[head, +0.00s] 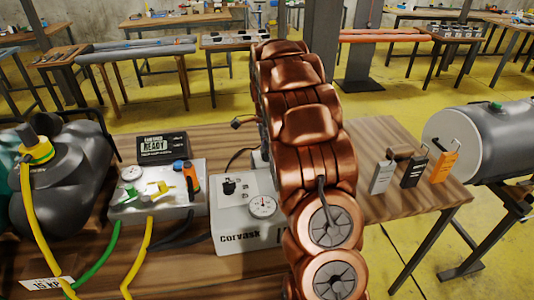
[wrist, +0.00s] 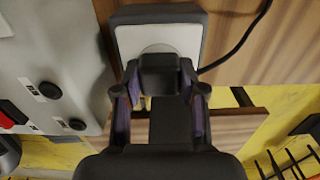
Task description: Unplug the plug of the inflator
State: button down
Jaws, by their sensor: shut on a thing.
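The inflator (head: 232,222) is a pale box marked "Corvask" with a round gauge, on the wooden table in the head view. My copper arm covers its right side. In the wrist view my gripper (wrist: 160,82) is shut on a dark block, which looks like the plug (wrist: 159,68). The plug is in front of a pale socket face (wrist: 128,40) with a dark rim. I cannot tell whether its pins are in the socket. In the head view my gripper and the plug are hidden behind my arm.
A grey valve box (head: 160,205) with hoses and a black canister (head: 65,180) stand left of the inflator. Several small upright blocks (head: 412,170) stand on the right end of the table. A grey cylinder (head: 485,142) lies beyond. A black cable (wrist: 243,38) curves beside the socket.

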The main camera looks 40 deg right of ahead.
jog(key=shift+r+p, duration=0.85)
jog(key=shift+r, duration=2.15)
